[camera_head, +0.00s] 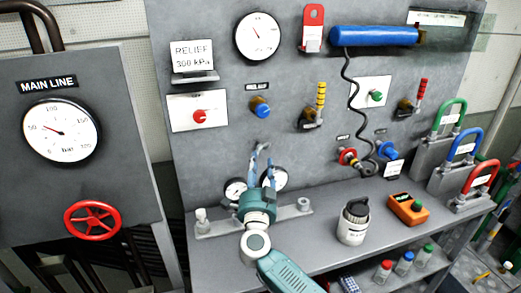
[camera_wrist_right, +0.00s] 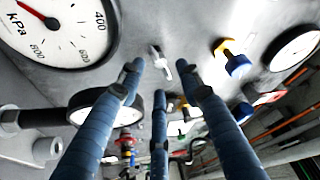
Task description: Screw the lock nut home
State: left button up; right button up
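My right gripper (camera_head: 261,158) is in front of the grey panel, above the bench; its teal wrist is below the fingers. In the right wrist view its blue fingers (camera_wrist_right: 160,72) stand apart with nothing between them. A small silver fitting with a bar-like end (camera_wrist_right: 160,62) shows on the panel just beyond the fingertips; a gap seems to remain. In the head view the fingers mostly hide this spot. I cannot tell which part of this fitting is the lock nut. My left gripper is not in view.
Two small gauges (camera_head: 236,190) flank the fingers close by, above a grey manifold (camera_head: 222,227) on the bench. A white bottle (camera_head: 352,224) and an orange box (camera_head: 407,208) stand to the right. A blue knob (camera_head: 261,108) sits above the fingers.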

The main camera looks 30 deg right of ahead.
aim_at(260, 153)
jog(key=x, duration=0.6)
jog(key=shift+w+d, duration=0.15)
jog(key=shift+w, duration=0.1)
jog(key=shift+p, duration=0.3)
grip_shut()
